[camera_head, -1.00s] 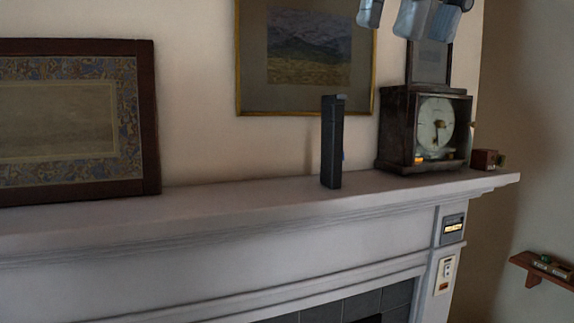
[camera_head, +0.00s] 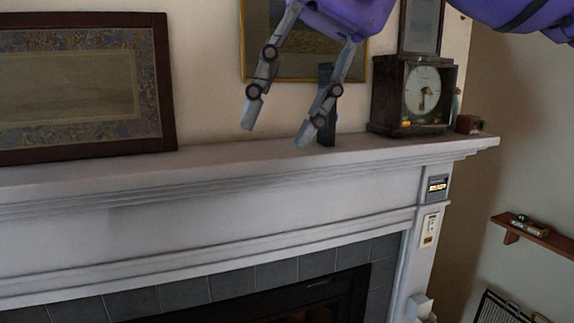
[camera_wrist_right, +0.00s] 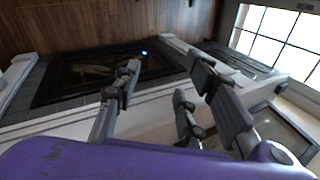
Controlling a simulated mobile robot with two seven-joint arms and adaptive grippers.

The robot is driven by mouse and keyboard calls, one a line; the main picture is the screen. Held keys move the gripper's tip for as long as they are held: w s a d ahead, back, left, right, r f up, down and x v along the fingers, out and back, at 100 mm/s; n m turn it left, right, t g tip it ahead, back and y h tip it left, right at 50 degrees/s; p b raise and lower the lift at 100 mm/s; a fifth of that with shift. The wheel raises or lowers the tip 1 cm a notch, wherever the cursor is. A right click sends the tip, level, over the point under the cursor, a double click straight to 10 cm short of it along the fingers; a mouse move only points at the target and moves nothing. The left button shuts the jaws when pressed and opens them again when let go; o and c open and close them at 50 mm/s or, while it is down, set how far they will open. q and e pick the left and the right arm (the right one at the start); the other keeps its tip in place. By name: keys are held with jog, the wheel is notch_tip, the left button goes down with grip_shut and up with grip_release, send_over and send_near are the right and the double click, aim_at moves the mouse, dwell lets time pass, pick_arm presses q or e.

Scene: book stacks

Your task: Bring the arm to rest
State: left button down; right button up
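My right gripper (camera_head: 277,132) comes in from the top of the head view, with a purple body and grey jointed fingers. Its fingers are spread apart with nothing between them, and they hang in front of the mantel. In the right wrist view the fingers (camera_wrist_right: 152,88) are also apart. A dark upright book-like object (camera_head: 326,132) stands on the mantel, partly hidden behind one finger. I cannot tell whether the finger touches it. My left gripper is not in view.
The white mantel (camera_head: 220,160) runs above a dark fireplace (camera_head: 330,292). A framed picture (camera_head: 168,80) leans at left. A dark clock (camera_head: 388,95) and a small brown box (camera_head: 467,124) stand at right. A small wall shelf (camera_head: 545,238) is at lower right.

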jog(key=w+a+f+m+g+y, duration=0.3)
jog(key=a+f+m+g+y, duration=0.3)
jog(key=a+f+m+y, duration=0.85)
jog(key=w+d+f+m+t, duration=0.5)
jog(key=f+m+t, duration=0.35)
jog(key=m, duration=0.45)
jog(key=w+d+f+m+t, duration=0.5)
jog(key=f+m+t, duration=0.4)
jog(key=m, duration=0.5)
jog(key=d+f+m+t+h, duration=0.3)
jog(key=d+f+m+h, duration=0.2)
jog(key=f+m, duration=0.25)
jog(key=d+f+m+t+h, duration=0.4)
jog(key=f+m+h, duration=0.1)
jog(key=f+m, duration=0.25)
jog(key=s+d+f+m+g+h, duration=0.2)
jog(key=s+d+f+m+h, duration=0.3)
jog(key=f, duration=0.5)
jog(key=s+d+f+m+g+h, duration=0.2)
jog(key=s+d+f+m, duration=0.4)
jog(key=f, duration=0.5)
jog(key=s+d+f+m+g+h, duration=0.1)
jog(key=s+f+m+g, duration=0.1)
jog(key=s+f, duration=0.2)
jog(key=s+d+f+m+g+h, duration=0.1)
jog(key=s+f, duration=0.4)
jog(key=s, duration=0.6)
jog(key=shift+s+d+m+g, duration=0.15)
jog(key=shift+d+m+g, duration=0.5)
jog(key=shift+m, duration=0.4)
